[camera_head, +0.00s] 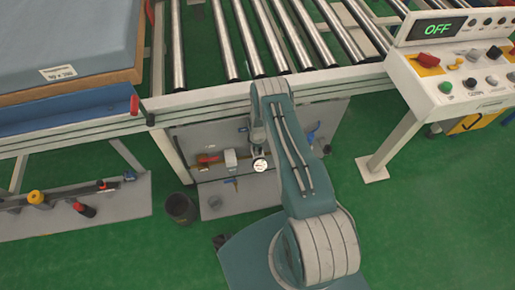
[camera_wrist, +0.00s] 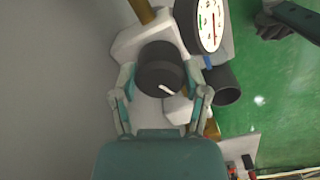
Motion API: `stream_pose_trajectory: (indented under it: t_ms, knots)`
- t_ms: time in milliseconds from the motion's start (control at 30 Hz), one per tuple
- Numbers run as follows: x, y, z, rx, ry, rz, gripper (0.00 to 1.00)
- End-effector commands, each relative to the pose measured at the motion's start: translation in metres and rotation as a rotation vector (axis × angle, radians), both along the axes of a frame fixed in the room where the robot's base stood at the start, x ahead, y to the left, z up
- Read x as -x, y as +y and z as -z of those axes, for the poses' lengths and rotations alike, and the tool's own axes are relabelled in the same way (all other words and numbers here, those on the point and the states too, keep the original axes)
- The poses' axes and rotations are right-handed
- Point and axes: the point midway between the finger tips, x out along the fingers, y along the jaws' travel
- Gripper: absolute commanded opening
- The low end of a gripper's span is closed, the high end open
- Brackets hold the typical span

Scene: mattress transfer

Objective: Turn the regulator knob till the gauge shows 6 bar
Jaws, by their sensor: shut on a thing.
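The regulator knob (camera_wrist: 160,66) is black and round with a white mark pointing to the lower right in the wrist view. The fingers of my gripper (camera_wrist: 161,80) are on its left and right sides, shut on it. The pressure gauge (camera_wrist: 210,22) is a white dial at the top right of the knob, partly cut off by the frame edge. Its red needle points down in the picture; its numbers are too small to read. The gauge (camera_head: 260,165) also shows in the head view, where my arm hides most of the knob and gripper.
The regulator is on a grey panel (camera_head: 212,200) under the roller conveyor (camera_head: 230,45). A control console (camera_head: 455,75) reading OFF stands at right. A mattress (camera_head: 60,35) lies at upper left. A dark bin (camera_head: 180,208) stands beside the panel.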

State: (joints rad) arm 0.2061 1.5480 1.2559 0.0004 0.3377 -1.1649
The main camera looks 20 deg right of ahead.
Motion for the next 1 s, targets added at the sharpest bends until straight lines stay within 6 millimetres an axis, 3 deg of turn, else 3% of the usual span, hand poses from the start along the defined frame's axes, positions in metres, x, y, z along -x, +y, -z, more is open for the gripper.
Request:
stream_pose_trajectory:
  t_ms: [1000]
  knots:
    - [0.0004, -0.0004, 0.0010, 0.002, -0.001, 0.944, 0.12]
